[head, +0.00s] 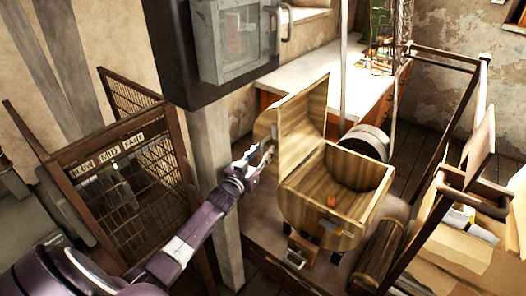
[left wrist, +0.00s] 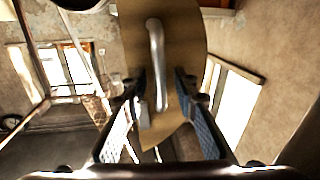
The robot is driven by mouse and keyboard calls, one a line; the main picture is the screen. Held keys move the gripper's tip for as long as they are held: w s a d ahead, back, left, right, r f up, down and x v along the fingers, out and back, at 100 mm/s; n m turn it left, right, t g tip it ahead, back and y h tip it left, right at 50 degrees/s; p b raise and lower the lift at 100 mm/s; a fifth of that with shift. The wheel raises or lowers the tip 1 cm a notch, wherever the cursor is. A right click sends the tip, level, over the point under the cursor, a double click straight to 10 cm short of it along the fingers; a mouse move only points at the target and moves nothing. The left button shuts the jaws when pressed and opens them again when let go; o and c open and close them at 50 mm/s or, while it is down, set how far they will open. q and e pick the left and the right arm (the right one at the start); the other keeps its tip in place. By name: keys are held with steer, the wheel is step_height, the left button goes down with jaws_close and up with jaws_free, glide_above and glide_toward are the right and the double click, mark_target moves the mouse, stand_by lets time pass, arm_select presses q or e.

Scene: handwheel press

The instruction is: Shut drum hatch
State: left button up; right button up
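The wooden drum (head: 318,217) stands at the centre of the head view with its inside exposed. Its hatch (head: 306,125) is raised, standing up at the drum's back left. My left gripper (head: 257,160) is at the left, outer side of the hatch. In the left wrist view the hatch (left wrist: 187,40) shows edge-rounded, with a silver handle (left wrist: 155,45) on it. The open fingers of my left gripper (left wrist: 160,88) are spread on either side of the handle's lower part. I cannot tell whether they touch it. My right gripper is not in view.
A wire cage with a wooden frame (head: 112,147) stands left of my arm. A grey post (head: 215,175) rises just behind the arm, below a dark cabinet. A white-topped bench (head: 310,65) is behind the drum; wooden rails and cardboard (head: 450,255) are at right.

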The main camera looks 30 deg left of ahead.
arm_select(q)
jaws_close()
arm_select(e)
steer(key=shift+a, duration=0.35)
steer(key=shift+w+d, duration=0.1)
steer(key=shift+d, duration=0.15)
